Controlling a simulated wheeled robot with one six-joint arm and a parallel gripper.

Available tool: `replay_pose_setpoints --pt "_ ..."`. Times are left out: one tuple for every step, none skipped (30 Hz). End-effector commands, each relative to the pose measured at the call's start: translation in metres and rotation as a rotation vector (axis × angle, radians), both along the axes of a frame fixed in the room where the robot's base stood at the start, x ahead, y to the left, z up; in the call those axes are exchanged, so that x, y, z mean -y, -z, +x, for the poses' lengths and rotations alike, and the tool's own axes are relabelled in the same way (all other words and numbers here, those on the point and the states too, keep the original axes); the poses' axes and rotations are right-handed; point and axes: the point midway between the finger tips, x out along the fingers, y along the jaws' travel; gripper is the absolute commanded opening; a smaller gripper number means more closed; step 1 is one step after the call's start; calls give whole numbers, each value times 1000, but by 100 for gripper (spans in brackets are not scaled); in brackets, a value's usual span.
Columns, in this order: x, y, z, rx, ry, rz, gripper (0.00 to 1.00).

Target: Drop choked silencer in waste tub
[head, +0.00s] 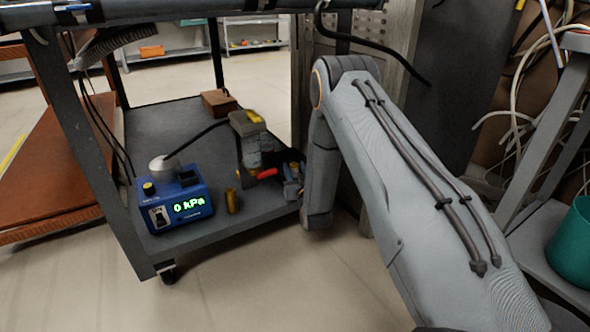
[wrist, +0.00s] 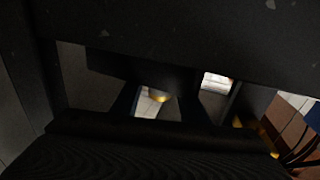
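A small brass cylinder (head: 232,201), which looks like a silencer, stands upright on the grey cart's lower shelf, just right of the blue pressure unit (head: 184,206) reading 0 kPa. I cannot tell whether it is the choked one. A teal tub (head: 572,248) is cut off at the right edge, on a grey shelf. My gripper's fingers do not show clearly in the head view. The wrist view is mostly dark shapes, and a small yellow rounded thing (wrist: 161,98) shows in a bright gap. I cannot tell whether my gripper holds it.
A grey-and-yellow device (head: 250,140) with a black hose stands behind the cylinder, near red-handled items (head: 266,174). A small brown box (head: 219,103) lies at the shelf's back. My arm crosses the view between cart and tub. Cables (head: 535,85) hang at right. Floor in front is clear.

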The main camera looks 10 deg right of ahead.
Motion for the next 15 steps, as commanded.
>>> replay_pose_setpoints --pt "-4 10 -5 -23 -8 -2 46" --pt "-5 10 -5 -23 -8 -2 46" --pt "-5 8 -5 -23 -9 -2 46" --pt "-5 5 -5 -23 -9 -2 46" --pt "-5 2 -5 -23 -9 -2 46" --pt "-5 -3 -5 -22 -9 -2 46" --pt "-4 -2 -10 -26 -8 -2 46" --pt "-3 -2 -15 -26 -7 -2 46" --pt "-2 -4 -22 -24 -5 -2 46" --pt "-1 -5 -27 -22 -5 -2 46" --pt "-1 -6 -33 -23 -4 -2 46" --pt "1 -7 -40 -20 -3 -2 46" --pt "2 -7 -46 -20 -2 -2 46" --pt "2 -7 -53 -19 -2 -1 46" --pt "3 -7 -61 -20 -1 -1 46"
